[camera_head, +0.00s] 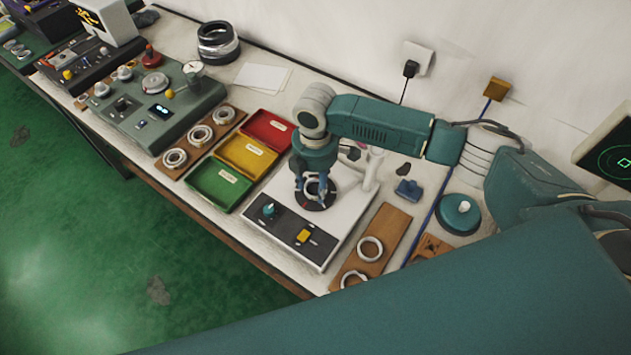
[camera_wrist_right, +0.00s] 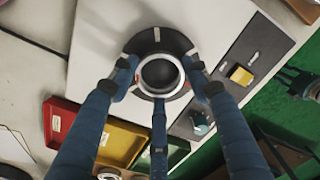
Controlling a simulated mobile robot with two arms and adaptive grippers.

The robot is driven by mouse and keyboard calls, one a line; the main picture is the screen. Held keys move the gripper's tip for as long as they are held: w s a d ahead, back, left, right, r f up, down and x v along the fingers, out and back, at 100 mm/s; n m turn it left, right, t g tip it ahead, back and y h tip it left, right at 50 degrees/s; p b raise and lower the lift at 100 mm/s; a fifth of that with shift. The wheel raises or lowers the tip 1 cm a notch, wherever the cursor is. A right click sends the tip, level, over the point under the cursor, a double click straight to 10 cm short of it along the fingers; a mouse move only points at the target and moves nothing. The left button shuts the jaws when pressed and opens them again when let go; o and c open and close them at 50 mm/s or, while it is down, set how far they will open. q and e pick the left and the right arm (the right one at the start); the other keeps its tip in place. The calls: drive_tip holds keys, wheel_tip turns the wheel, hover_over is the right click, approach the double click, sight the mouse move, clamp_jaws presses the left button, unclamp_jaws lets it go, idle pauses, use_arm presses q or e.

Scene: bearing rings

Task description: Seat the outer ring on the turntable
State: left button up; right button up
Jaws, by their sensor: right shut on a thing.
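A metal outer ring (camera_wrist_right: 142,76) is between the fingers of my right gripper (camera_wrist_right: 160,80) in the wrist view. The gripper (camera_head: 313,190) is shut on the ring and points down over the turntable. The turntable (camera_wrist_right: 147,41) is a dark disc with light marks on a white instrument; its edge also shows in the head view (camera_head: 322,206). In the head view the fingers partly hide the ring. My left gripper is not in view.
The instrument's dark front panel (camera_head: 287,232) has a teal knob and a yellow switch. Red (camera_head: 267,131), yellow (camera_head: 245,156) and green (camera_head: 219,184) trays lie to its left. A wooden board (camera_head: 390,226) with rings is to its right, near a teal round pot (camera_head: 459,214).

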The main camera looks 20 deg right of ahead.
drive_tip(key=o, duration=1.3)
wheel_tip(320, 180, up, 12)
drive_tip(key=shift+s+f, duration=0.1)
idle(0.3)
